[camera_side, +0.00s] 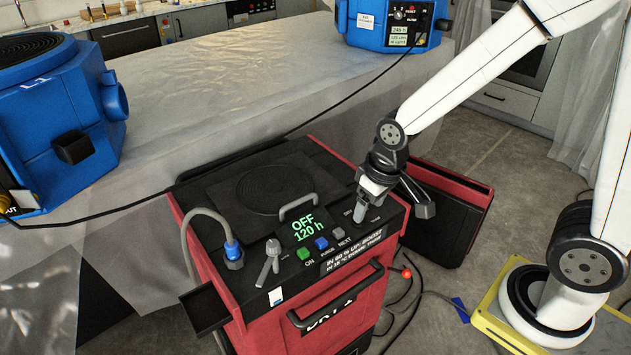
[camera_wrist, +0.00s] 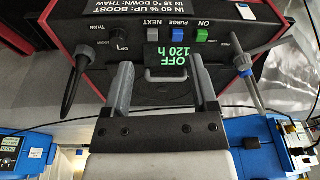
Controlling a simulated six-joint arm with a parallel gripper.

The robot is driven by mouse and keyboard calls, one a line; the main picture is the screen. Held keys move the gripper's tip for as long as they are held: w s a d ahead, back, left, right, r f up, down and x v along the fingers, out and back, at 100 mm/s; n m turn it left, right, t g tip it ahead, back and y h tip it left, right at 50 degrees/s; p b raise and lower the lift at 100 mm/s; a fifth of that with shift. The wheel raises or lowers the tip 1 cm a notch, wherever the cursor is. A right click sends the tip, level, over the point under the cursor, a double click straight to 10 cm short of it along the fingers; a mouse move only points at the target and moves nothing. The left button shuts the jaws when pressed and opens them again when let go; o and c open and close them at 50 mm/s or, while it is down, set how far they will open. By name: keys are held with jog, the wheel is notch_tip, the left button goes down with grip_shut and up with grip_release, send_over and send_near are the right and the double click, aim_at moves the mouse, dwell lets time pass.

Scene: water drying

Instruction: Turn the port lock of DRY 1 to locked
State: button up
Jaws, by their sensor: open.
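The red unit (camera_side: 343,325) has a dark top panel, a display (camera_side: 304,228) reading "OFF 120 h", and a hose port with a blue connector (camera_side: 233,251). A grey lever (camera_side: 270,262), seemingly the port lock, stands between the port and the green button. In the wrist view the lever (camera_wrist: 265,46) lies right of the buttons, beside the blue connector (camera_wrist: 244,71). Its small labels are too small to read. My gripper (camera_side: 394,207) is open above the panel's right end, apart from the lever. In the wrist view its open fingers (camera_wrist: 160,68) have nothing held between them.
A loop handle (camera_side: 297,205) rises by the display. A grey hose (camera_side: 190,230) arches beside the port. Blue machines (camera_side: 60,115) stand on the sheeted surface (camera_side: 210,75), with a black cable across it.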

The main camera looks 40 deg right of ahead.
jog(key=w+a+g, duration=0.1)
jog(key=w+a, duration=0.6)
jog(key=n+g, duration=0.1)
send_over(273, 243)
jog(key=shift+a+r, duration=0.1)
jog(key=shift+r, duration=0.05)
jog(key=shift+f, duration=3.9)
grip_shut()
